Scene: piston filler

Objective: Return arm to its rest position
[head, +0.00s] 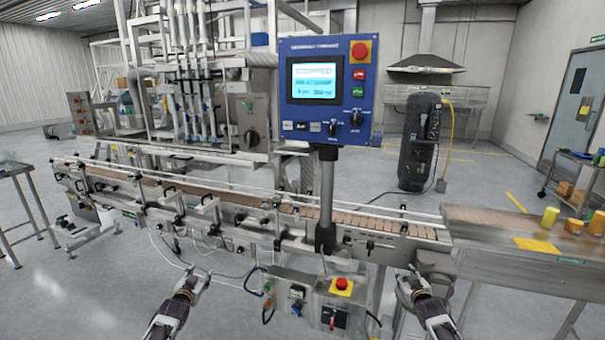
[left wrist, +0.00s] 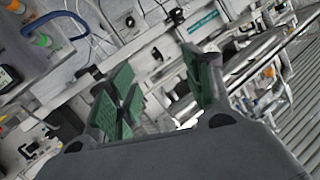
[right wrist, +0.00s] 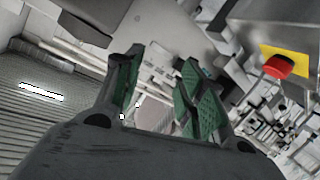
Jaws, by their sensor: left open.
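My left gripper (head: 198,273) is low in front of the conveyor, to the left of the lower control box. It is open and empty; in the left wrist view its green-padded fingers (left wrist: 158,75) stand apart. My right gripper (head: 410,272) is in front of the conveyor's right part, to the right of the lower control box. In the right wrist view its green-padded fingers (right wrist: 158,75) stand apart with nothing between them. Both arms come in from the bottom edge of the head view, and neither gripper visibly touches anything.
The conveyor (head: 250,204) runs across the middle. A blue control panel (head: 330,125) stands on a post before it. A control box with a red emergency button (head: 342,284) sits between my arms. A steel table (head: 490,228) with yellow and orange containers is at the right.

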